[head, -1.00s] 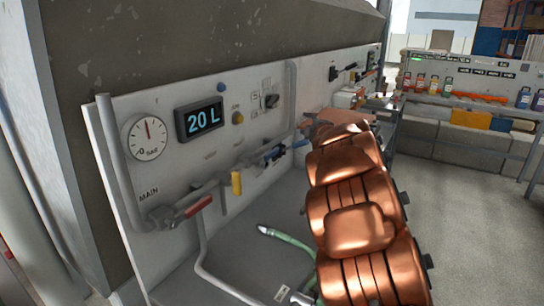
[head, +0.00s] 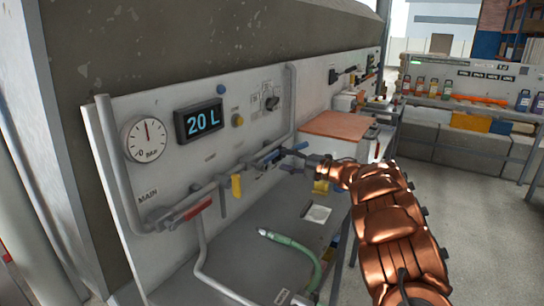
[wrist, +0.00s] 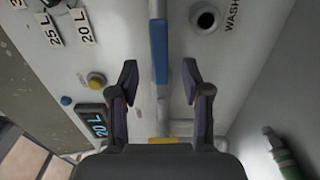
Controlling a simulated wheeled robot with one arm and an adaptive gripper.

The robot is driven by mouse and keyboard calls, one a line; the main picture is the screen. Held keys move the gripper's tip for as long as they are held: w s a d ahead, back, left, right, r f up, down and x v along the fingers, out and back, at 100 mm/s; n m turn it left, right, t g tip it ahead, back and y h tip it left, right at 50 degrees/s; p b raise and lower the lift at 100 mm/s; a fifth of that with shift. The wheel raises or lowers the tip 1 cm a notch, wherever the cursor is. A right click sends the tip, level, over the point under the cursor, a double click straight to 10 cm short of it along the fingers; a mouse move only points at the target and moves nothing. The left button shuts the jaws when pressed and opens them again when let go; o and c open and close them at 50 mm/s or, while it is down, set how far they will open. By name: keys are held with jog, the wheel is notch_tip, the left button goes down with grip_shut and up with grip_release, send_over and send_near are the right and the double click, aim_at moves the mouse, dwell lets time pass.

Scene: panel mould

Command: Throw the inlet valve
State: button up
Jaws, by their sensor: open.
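A blue valve handle (head: 272,156) sits on the pipe along the panel; it also shows in the wrist view (wrist: 159,50), lying lengthwise along the pipe. My gripper (head: 294,150) is close to its right end in the head view. In the wrist view my gripper (wrist: 160,72) is open and empty, one finger on each side of the pipe line, with the blue handle between and just beyond the fingertips. I cannot tell whether they touch. A yellow handle (head: 236,186) and a red handle (head: 196,209) near "MAIN" sit further left. No readable label says inlet.
A gauge (head: 145,139) and a display reading 20 L (head: 199,120) are on the panel. A selector knob (head: 271,103) is above the pipe. A "WASH" port (wrist: 206,19) is beside the pipe.

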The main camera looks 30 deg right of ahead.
aim_at(274, 156)
jog(key=p+x, duration=0.1)
jog(key=x, duration=0.4)
jog(key=shift+r, duration=0.15)
jog(key=shift+w+a, duration=0.15)
jog(key=shift+w, duration=0.35)
jog(key=shift+c, duration=0.4)
grip_shut()
